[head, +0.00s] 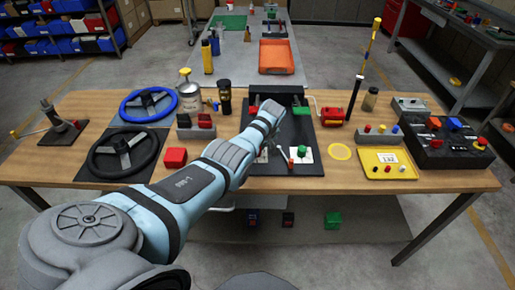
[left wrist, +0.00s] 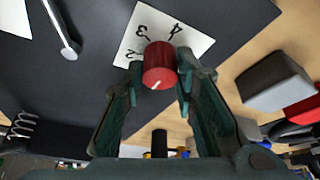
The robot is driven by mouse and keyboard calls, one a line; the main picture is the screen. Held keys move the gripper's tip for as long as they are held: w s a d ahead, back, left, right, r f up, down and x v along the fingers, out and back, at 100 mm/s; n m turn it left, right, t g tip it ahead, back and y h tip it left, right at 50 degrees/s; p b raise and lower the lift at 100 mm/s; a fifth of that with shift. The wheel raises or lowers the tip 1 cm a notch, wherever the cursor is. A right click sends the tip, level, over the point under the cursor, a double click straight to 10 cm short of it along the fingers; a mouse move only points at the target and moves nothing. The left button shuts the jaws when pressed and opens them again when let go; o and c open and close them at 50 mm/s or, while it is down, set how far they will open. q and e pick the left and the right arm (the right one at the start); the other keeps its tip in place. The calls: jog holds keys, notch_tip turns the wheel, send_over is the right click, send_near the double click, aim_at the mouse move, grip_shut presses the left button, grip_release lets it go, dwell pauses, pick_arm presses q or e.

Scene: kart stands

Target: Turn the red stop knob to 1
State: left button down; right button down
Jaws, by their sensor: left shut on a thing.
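The red stop knob (left wrist: 160,64) sits on a white card (left wrist: 192,42) with the numbers 2, 3 and 4 showing in the left wrist view. A short white mark on the knob's face points to the lower left of that picture. The number 1 is not visible. My left gripper (left wrist: 157,77) is shut on the knob, one dark green finger on each side. In the head view my left arm reaches over the black board (head: 292,183) and hides most of the knob's area. My right gripper is not in view.
A green knob (head: 302,150) stands on a white card nearby. A red block (head: 175,158), two steering wheels (head: 149,104) and a red-handled part (head: 332,115) are on the table. A yellow tray (head: 400,174) and a black control box (head: 437,150) are to the right.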

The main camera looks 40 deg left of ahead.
pick_arm(q)
jog(key=c, duration=1.3)
grip_release()
jog(key=v, duration=1.2)
jog(key=shift+w, duration=0.15)
